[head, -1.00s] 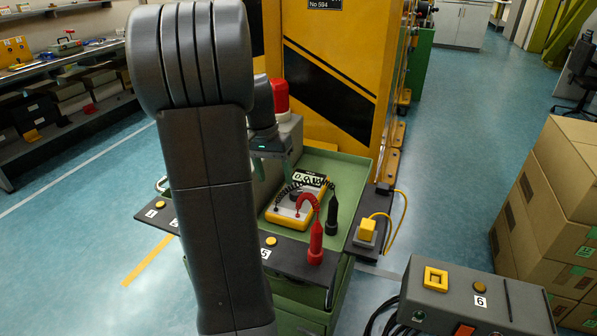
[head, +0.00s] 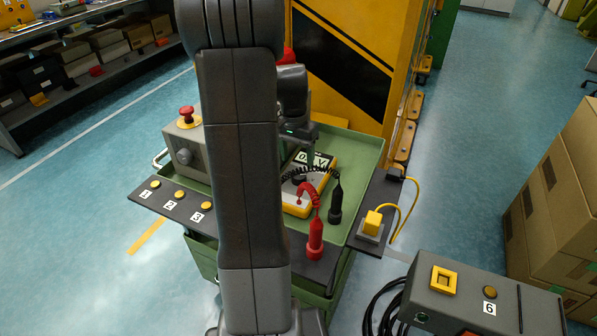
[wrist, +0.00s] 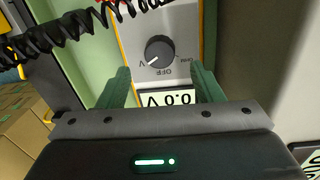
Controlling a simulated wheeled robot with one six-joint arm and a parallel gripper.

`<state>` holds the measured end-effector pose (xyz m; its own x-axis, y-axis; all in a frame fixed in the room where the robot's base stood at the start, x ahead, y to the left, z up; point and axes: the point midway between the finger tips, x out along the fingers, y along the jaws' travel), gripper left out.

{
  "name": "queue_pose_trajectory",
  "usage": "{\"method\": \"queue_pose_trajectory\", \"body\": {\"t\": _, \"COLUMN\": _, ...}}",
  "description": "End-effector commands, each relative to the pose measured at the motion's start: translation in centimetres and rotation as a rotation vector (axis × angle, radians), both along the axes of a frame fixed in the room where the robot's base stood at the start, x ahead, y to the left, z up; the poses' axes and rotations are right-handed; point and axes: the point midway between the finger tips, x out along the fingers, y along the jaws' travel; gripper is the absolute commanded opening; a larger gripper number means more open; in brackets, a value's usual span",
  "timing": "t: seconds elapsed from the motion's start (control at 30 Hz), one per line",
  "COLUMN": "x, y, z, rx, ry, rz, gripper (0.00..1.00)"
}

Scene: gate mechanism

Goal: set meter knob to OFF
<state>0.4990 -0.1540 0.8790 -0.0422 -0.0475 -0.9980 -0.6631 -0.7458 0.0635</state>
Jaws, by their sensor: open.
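The yellow-edged meter (head: 297,209) lies in the green tray of the cart, partly hidden behind my arm and gripper. In the wrist view the grey meter face (wrist: 182,18) carries a dark round knob (wrist: 159,53). Its white mark points toward the V label; the OFF label (wrist: 164,72) is beside it. The display (wrist: 175,98) reads 0.0 V, upside down. My gripper (wrist: 161,72) is open, with one green finger on each side of the meter face and the knob beyond, between them. Contact cannot be told. It also shows in the head view (head: 309,158).
Red (head: 315,238) and black (head: 336,205) probes with coiled leads stand beside the meter. A black coil (wrist: 60,35) crosses near the knob. A grey box with a red button (head: 187,118) is left of my arm. A yellow plug (head: 372,222) sits at the cart's right.

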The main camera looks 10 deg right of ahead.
Motion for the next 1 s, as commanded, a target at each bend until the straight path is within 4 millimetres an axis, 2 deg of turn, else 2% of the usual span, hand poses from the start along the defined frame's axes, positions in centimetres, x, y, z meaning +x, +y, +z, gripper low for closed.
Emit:
{"method": "queue_pose_trajectory", "body": {"t": 0.03, "x": -0.1, "y": -0.1, "z": -1.3, "rx": 0.0, "ry": 0.005, "rz": 0.0, "gripper": 0.6}}
{"method": "queue_pose_trajectory", "body": {"t": 0.1, "x": -0.2, "y": -0.1, "z": -2.5, "rx": 0.0, "ry": 0.004, "rz": 0.0, "gripper": 0.6}}
{"method": "queue_pose_trajectory", "body": {"t": 0.3, "x": -0.2, "y": -0.2, "z": -4.8, "rx": 0.001, "ry": 0.002, "rz": 0.0, "gripper": 0.6}}
{"method": "queue_pose_trajectory", "body": {"t": 0.7, "x": -0.3, "y": -0.3, "z": -5.5, "rx": 0.0, "ry": 0.0, "rz": 0.0, "gripper": 0.6}}
{"method": "queue_pose_trajectory", "body": {"t": 0.93, "x": -0.2, "y": -0.3, "z": -5.4, "rx": 0.0, "ry": 0.0, "rz": 0.0, "gripper": 0.15}}
{"method": "queue_pose_trajectory", "body": {"t": 1.0, "x": -0.2, "y": -0.3, "z": -5.4, "rx": 0.0, "ry": 0.0, "rz": 0.0, "gripper": 0.15}}
